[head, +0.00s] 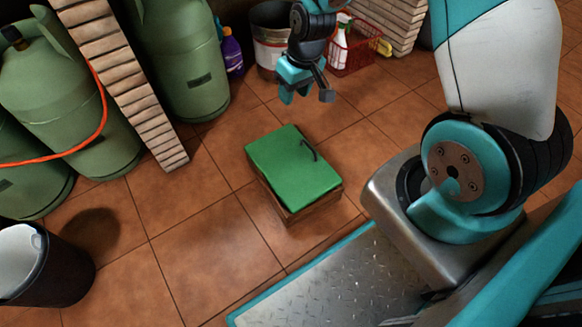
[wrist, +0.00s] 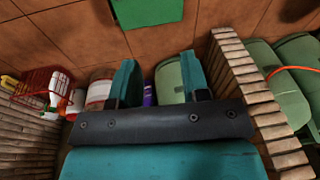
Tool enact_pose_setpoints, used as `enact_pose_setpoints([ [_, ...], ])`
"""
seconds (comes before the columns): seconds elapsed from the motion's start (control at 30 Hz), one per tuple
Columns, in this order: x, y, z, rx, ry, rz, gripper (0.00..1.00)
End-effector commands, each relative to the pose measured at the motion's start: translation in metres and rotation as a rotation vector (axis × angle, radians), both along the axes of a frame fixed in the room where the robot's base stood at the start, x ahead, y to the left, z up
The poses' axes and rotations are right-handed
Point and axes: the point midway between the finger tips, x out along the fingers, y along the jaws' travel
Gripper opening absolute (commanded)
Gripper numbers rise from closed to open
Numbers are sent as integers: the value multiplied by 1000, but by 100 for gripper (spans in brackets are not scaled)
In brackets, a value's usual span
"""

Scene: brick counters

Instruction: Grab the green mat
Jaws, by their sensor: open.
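The green mat (head: 290,165) lies flat on top of a low wooden box (head: 312,209) on the tiled floor. A small dark curved thing rests on the mat near its right edge. In the wrist view part of the mat (wrist: 147,10) shows at the top edge, beyond my fingertips. My gripper (head: 307,95) is open and empty, in the air on the far side of the mat and apart from it. Its two fingers also show in the wrist view (wrist: 157,75).
Green gas cylinders (head: 180,60) stand at the left behind a brick counter leg (head: 125,80). A bucket (head: 270,35), a purple bottle (head: 232,52) and a red basket (head: 352,48) stand at the back. A dark bin (head: 65,270) is at lower left. The floor around the box is clear.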

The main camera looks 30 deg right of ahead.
Motion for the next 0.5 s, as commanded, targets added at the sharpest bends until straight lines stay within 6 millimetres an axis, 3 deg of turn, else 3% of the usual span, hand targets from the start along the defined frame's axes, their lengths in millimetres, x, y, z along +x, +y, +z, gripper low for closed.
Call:
enact_pose_setpoints([
  [0.03, 0, -17, -33, -22, 15, -27, 42],
  [0.13, 0, -43, -72, -62, 20, -59, 42],
  [0.3, -4, -64, -108, -98, 25, -80, 42],
  [0.5, -1, -67, -147, -104, 25, -82, 42],
])
